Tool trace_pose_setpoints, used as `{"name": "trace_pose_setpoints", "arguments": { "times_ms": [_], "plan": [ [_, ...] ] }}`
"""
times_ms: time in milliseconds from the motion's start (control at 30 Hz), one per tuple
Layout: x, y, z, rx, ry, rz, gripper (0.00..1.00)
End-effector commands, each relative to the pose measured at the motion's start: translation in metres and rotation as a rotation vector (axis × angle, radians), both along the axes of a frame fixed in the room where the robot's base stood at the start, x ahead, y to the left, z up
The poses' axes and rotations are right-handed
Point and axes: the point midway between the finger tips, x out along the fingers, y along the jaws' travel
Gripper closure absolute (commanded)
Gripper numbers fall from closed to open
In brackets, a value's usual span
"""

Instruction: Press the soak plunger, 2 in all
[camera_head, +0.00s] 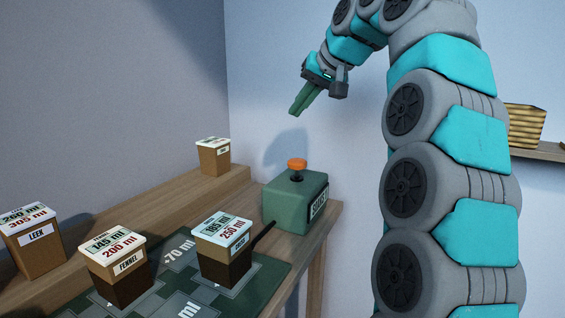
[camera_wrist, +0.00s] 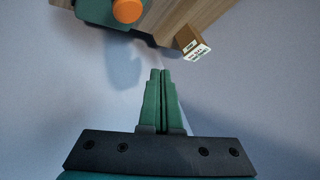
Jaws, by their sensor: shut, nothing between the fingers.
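The soak plunger is an orange knob (camera_head: 297,164) on a short dark stem. It stands on top of a green box (camera_head: 287,205) with a partly readable white label on its side. The box sits near the right end of the wooden table. The knob also shows at the top of the wrist view (camera_wrist: 127,10). My gripper (camera_head: 293,112) is shut and empty. It hangs in the air above the orange knob, apart from it. In the wrist view the closed green fingers (camera_wrist: 161,72) point toward the table, with the knob beyond them to the left.
A small lidded carton (camera_head: 213,157) stands on the raised back ledge. Cartons marked LEEK (camera_head: 37,240) and FENNEL (camera_head: 118,268), and a third carton (camera_head: 223,250), stand in front on the left. A green mat (camera_head: 180,243) lies under some. A basket (camera_head: 526,126) is on a shelf at right.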

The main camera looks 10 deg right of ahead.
Motion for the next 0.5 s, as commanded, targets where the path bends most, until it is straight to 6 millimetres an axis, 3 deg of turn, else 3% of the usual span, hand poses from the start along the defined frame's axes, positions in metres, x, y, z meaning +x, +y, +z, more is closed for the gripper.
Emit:
{"name": "trace_pose_setpoints", "arguments": {
  "times_ms": [200, 500],
  "plan": [
    [-0.0014, -0.0121, 0.0042, 0.099, 0.035, -0.087, 1.00],
    [-0.0015, -0.0119, 0.0045, 0.105, 0.037, -0.091, 1.00]
  ]
}}
